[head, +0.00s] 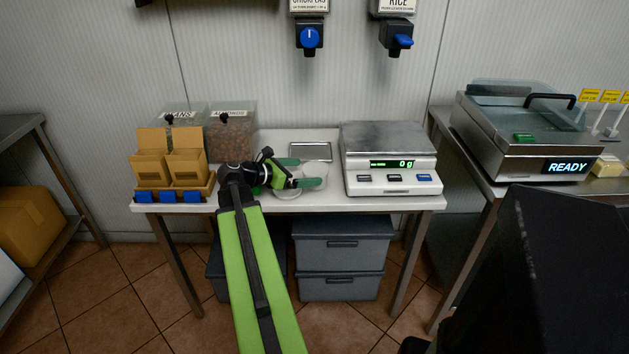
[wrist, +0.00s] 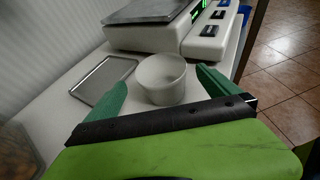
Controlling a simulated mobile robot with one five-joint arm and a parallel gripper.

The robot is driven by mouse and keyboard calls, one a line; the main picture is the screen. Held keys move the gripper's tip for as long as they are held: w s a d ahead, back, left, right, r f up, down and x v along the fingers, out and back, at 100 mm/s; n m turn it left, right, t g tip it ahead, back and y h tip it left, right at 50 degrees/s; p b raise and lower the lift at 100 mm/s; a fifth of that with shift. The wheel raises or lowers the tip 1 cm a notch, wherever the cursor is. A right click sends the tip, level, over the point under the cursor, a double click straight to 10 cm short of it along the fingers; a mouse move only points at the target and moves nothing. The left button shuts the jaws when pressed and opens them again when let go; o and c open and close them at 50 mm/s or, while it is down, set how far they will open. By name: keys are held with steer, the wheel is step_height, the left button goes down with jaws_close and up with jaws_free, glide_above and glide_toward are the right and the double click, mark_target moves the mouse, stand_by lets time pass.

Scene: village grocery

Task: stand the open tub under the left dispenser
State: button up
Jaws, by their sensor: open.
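The open tub is a small round white cup (wrist: 162,79) on the white table, and it also shows in the head view (head: 318,169). My gripper (head: 298,172) is open, with its green fingers low over the table. In the wrist view the fingers (wrist: 160,91) point at the tub, one to each side of its near part, with space around it. I cannot tell whether either finger touches it. The left dispenser (head: 309,38), with a round blue knob and a partly cut-off chickpeas label, hangs on the wall above the table. Its upper part is out of view.
A scale (head: 390,160) reading 0 g stands right of the tub. A shallow metal tray (head: 310,151) lies behind it. Cardboard boxes and bins (head: 232,137) crowd the left. A rice dispenser (head: 396,39) hangs further right. A machine (head: 525,130) reading READY stands on the right table.

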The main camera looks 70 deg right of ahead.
mark_target(325, 171)
steer(key=shift+s+d+f+b, duration=0.25)
steer(key=shift+d+b, duration=0.05)
steer(key=b+x, duration=0.1)
steer(key=x, duration=0.3)
steer(key=shift+s+f, duration=0.1)
steer(key=c, duration=1.5)
